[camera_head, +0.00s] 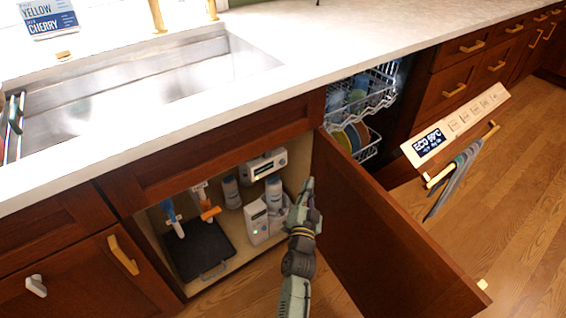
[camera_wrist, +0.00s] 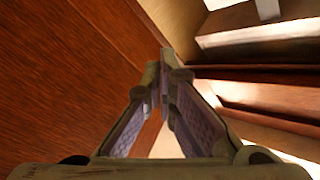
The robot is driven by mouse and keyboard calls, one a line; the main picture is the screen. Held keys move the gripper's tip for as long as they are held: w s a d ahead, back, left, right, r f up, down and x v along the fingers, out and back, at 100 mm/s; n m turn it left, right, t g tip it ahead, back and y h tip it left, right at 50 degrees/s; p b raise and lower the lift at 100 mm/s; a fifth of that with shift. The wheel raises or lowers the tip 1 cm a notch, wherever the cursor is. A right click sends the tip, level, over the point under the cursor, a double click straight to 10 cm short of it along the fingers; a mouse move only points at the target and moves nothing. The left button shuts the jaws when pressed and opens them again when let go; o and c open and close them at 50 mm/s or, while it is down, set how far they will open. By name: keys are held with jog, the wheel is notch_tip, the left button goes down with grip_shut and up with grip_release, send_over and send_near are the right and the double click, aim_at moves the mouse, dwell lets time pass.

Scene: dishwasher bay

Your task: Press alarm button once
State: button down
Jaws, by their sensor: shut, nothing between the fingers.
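My gripper (camera_head: 308,184) is in front of the open under-sink cabinet, beside the inner face of its open door. Its fingers are closed together and empty, and they also show in the wrist view (camera_wrist: 166,70). A white box with a small green light (camera_head: 257,231) stands on the cabinet floor, left of my gripper and apart from it. A white unit with a dark display (camera_head: 266,165) is higher on the cabinet's back wall. I cannot tell which of these carries the alarm button; no button is clearly readable in the wrist view.
The open wooden cabinet door (camera_head: 375,235) stands close on my right. Bottles (camera_head: 231,191), hanging brushes (camera_head: 208,203) and a dark tray (camera_head: 199,249) are inside the cabinet. The dishwasher door (camera_head: 455,125) is open farther right, with towels hanging on it.

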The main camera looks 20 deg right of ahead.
aim_at(283, 162)
jog(key=w+a+p, duration=0.3)
jog(key=w+p, duration=0.3)
jog(key=w, duration=0.2)
jog(key=shift+w, duration=0.1)
jog(key=shift+w+r, duration=0.1)
jog(key=shift+w, duration=0.05)
dwell(1.3)
jog(key=shift+w+a, duration=0.15)
jog(key=shift+w, duration=0.1)
jog(key=shift+w+a+p, duration=0.2)
jog(key=shift+w+p, duration=0.25)
dwell(0.6)
jog(key=shift+s, duration=0.1)
jog(key=shift+s+d+b, duration=0.3)
jog(key=shift+s+d, duration=0.05)
jog(key=shift+s, duration=0.4)
